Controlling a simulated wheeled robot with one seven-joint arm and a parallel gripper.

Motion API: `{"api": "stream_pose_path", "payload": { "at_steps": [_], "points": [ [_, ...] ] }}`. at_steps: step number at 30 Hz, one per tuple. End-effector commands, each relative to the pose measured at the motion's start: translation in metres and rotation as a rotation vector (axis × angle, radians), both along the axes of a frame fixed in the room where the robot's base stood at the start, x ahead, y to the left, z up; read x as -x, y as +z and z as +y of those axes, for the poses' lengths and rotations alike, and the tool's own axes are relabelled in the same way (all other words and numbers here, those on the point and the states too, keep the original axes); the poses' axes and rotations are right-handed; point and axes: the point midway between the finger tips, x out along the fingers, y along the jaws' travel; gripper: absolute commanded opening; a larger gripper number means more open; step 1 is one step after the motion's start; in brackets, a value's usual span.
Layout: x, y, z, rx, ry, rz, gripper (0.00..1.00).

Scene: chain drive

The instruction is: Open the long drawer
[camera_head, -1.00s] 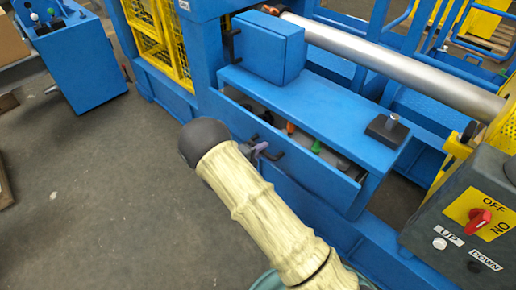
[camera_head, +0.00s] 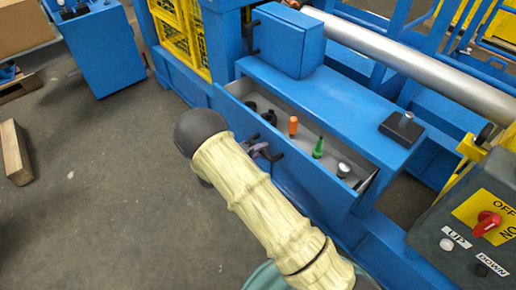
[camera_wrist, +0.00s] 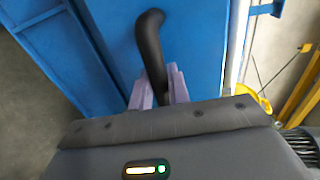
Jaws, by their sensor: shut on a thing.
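The long drawer (camera_head: 262,125) is in the blue machine bench, below its top. It stands partly open in the head view. Inside lie an orange-handled tool (camera_head: 293,126), a green-handled tool (camera_head: 318,147), dark items and a silver piece. My gripper (camera_head: 260,149) is at the drawer front, partly hidden behind my arm. In the wrist view its pale purple fingers (camera_wrist: 160,85) close on the black drawer handle (camera_wrist: 150,45), one on each side of it. The blue drawer front (camera_wrist: 105,45) fills the area behind.
A blue box (camera_head: 285,40) and a black block with a silver knob (camera_head: 402,127) sit on the bench top. A control box with a red switch (camera_head: 488,222) stands at the right. Open floor (camera_head: 90,180) lies left, with a wooden beam (camera_head: 15,152).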

Motion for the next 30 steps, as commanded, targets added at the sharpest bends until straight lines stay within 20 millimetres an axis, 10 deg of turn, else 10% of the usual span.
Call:
{"api": "stream_pose_path", "payload": {
  "at_steps": [14,15,17,30],
  "points": [
    [0.0013,-0.0001,-0.0003,-0.003,-0.005,0.000,0.00],
    [0.0013,-0.0001,-0.0003,-0.003,-0.005,0.000,0.24],
    [0.0014,-0.0001,-0.0005,-0.003,-0.006,0.000,0.35],
    [0.0071,0.0022,0.0053,-0.001,-0.008,0.000,0.37]
  ]
}}
